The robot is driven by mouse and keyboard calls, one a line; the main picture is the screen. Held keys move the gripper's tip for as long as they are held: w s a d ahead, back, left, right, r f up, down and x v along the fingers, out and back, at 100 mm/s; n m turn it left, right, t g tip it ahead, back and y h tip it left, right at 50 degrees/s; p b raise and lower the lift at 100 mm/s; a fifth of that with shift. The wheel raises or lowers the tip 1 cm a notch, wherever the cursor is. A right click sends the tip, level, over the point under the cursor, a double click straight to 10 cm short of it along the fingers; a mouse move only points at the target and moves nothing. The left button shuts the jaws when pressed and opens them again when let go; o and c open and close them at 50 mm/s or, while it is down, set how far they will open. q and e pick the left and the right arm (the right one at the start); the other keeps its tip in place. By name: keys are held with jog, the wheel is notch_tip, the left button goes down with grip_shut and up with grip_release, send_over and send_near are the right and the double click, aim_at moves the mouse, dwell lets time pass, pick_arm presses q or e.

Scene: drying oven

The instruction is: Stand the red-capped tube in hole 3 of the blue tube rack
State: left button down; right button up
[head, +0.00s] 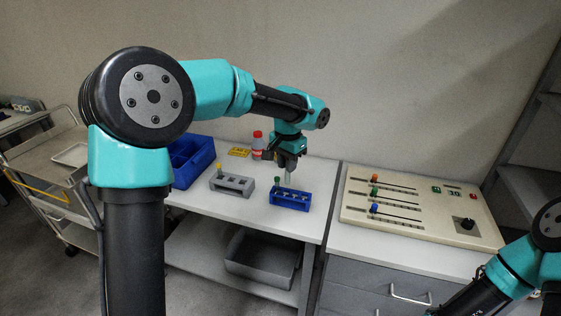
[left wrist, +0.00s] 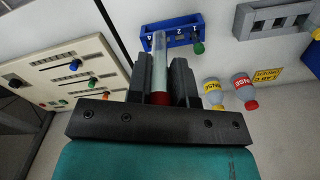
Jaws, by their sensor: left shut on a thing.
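My left gripper (head: 288,163) is shut on the red-capped tube. In the left wrist view the red cap (left wrist: 159,98) sits between the fingers (left wrist: 160,85) and the clear tube body (left wrist: 159,55) points towards the blue rack (left wrist: 172,27). In the head view the tube body (head: 288,177) hangs roughly upright over the blue tube rack (head: 291,203). I cannot tell whether its lower end is above or inside a hole. A green-capped tube (head: 277,182) stands at the rack's left end. The digits 1 and 2 show on the rack; the tube hides part of it.
A grey rack (head: 234,187) with a yellow-capped tube (head: 219,169) stands left of the blue rack. Behind are a blue bin (head: 203,160), a red-capped bottle (head: 258,143) and a yellow sign (head: 238,152). A control panel (head: 420,212) lies to the right.

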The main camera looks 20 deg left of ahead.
pick_arm(q)
jog(key=w+f+m, duration=0.4)
jog(key=w+m, duration=0.4)
jog(key=m, duration=0.5)
jog(key=shift+w+f, duration=0.3)
jog(key=shift+f, duration=0.1)
jog(key=shift+f, duration=0.15)
jog(key=shift+f, duration=2.75)
jog(key=shift+f, duration=3)
jog(key=c, duration=0.9)
grip_release()
jog(key=shift+c, duration=0.2)
